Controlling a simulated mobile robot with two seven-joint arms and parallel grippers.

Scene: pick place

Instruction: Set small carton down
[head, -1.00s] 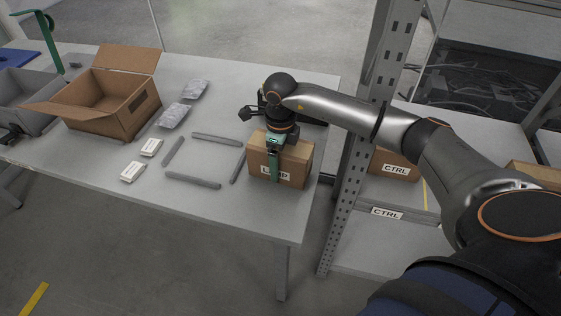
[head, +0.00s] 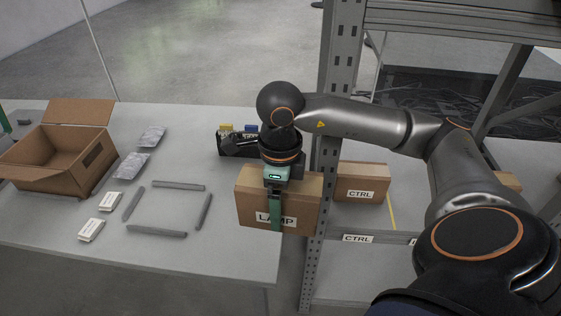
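The small carton (head: 250,196) is a brown cardboard box labelled LAMP. It hangs at the right end of the table, in front of the shelf post, partly past the table's edge. My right gripper (head: 276,205) comes down over it from above, with a green finger against its labelled front face. The gripper is shut on the carton; the finger on the far side is hidden. Whether the carton's underside touches anything is hard to tell. My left gripper is not in view.
Grey strips (head: 156,231) form a rectangle on the table (head: 190,256). An open cardboard box (head: 40,180), white packs (head: 91,229) and grey bags (head: 131,167) lie left. A metal shelf post (head: 335,110) stands close to the carton; a CTRL carton (head: 361,186) sits on the shelf.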

